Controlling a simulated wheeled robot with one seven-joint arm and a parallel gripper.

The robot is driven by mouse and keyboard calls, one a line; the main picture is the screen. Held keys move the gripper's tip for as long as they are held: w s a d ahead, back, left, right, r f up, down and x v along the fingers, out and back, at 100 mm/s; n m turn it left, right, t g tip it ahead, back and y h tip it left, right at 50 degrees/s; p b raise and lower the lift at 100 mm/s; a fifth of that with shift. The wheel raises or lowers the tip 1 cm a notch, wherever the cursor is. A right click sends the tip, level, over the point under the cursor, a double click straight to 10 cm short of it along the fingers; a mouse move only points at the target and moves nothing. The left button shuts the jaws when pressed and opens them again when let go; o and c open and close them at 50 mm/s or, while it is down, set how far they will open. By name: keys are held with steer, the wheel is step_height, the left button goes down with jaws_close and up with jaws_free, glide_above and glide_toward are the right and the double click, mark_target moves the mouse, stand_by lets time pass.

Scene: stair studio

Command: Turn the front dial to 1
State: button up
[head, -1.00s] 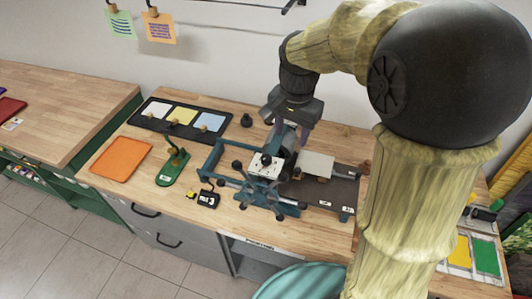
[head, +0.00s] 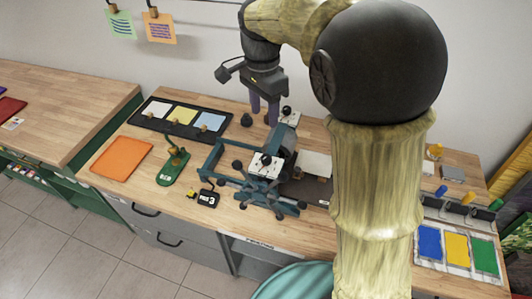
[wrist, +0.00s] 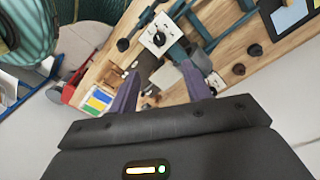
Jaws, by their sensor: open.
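The blue-grey press-like machine (head: 262,190) stands on the wooden bench. The front dial (head: 266,159) is a black knob on a white panel on the machine's near part. Its markings are too small to read. A second black knob (head: 287,111) sits on a white plate farther back. My gripper (head: 264,113) is open and empty, fingers down, behind the machine and beside the rear knob, apart from the front dial. In the wrist view, a white panel with a black knob (wrist: 158,39) lies beyond the open fingers; I cannot tell which dial it is.
A small black block marked 3 (head: 208,198) lies in front of the machine. A green stand (head: 173,168), an orange mat (head: 122,158) and a black tray with coloured squares (head: 150,124) are to the left. Blue, yellow and green pads (head: 456,248) are at right.

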mark_target(266, 157)
steer(key=f, duration=0.5)
steer(key=f+p, duration=0.1)
steer(key=f, duration=0.4)
steer(key=f+p, duration=0.1)
steer(key=f, duration=0.4)
steer(key=shift+s+d+f, duration=0.1)
steer(key=shift+s+d, duration=0.1)
steer(key=shift+s, duration=0.1)
steer(key=shift+c, duration=0.4)
steer(key=c, duration=0.9)
